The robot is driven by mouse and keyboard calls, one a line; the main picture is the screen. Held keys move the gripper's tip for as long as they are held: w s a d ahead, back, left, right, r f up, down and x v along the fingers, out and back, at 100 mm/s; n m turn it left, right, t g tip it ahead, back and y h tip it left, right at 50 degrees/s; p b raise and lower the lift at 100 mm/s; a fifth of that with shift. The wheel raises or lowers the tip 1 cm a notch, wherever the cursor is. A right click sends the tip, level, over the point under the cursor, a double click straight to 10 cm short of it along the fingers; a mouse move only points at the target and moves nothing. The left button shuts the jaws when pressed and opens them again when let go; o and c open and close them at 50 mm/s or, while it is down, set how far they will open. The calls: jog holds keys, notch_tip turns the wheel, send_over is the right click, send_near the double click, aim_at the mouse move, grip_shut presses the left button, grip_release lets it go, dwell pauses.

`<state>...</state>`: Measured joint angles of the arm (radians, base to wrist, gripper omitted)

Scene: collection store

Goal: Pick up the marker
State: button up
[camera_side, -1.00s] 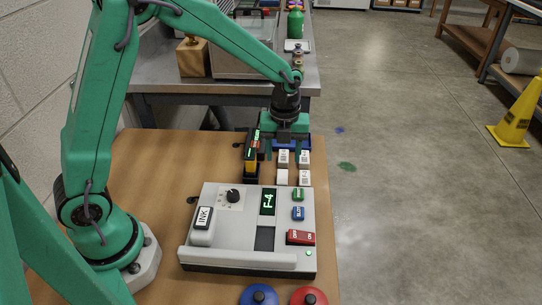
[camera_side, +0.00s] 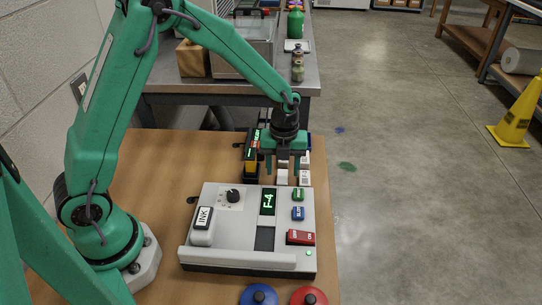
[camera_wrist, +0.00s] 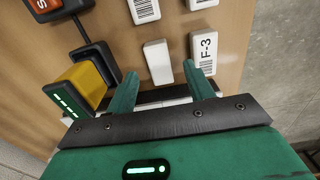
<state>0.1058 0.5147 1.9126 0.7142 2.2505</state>
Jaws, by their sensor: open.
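Several small white blocks stand in a group on the wooden table; I cannot tell which of them is the marker, and no pen-like shape shows. In the wrist view a plain white block (camera_wrist: 158,62) lies just ahead of the gap between the fingers of my gripper (camera_wrist: 160,74). A block labelled F-3 (camera_wrist: 203,50) is to its right, beyond the right finger. A barcoded block (camera_wrist: 143,11) is further off. In the side view my gripper (camera_side: 284,160) is open and low over the group, partly hiding it. Nothing is visibly held.
A black and yellow device with green lights (camera_wrist: 84,84) stands close left of the fingers. A grey console (camera_side: 240,250) showing F-4 is in front of the blocks. A blue knob (camera_side: 259,296) and a red knob (camera_side: 309,297) are at the front. The table's right edge is near.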

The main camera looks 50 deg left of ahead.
aim_at(282, 179)
jog(key=shift+f, duration=1.4)
jog(key=shift+c, duration=0.4)
jog(key=c, duration=1)
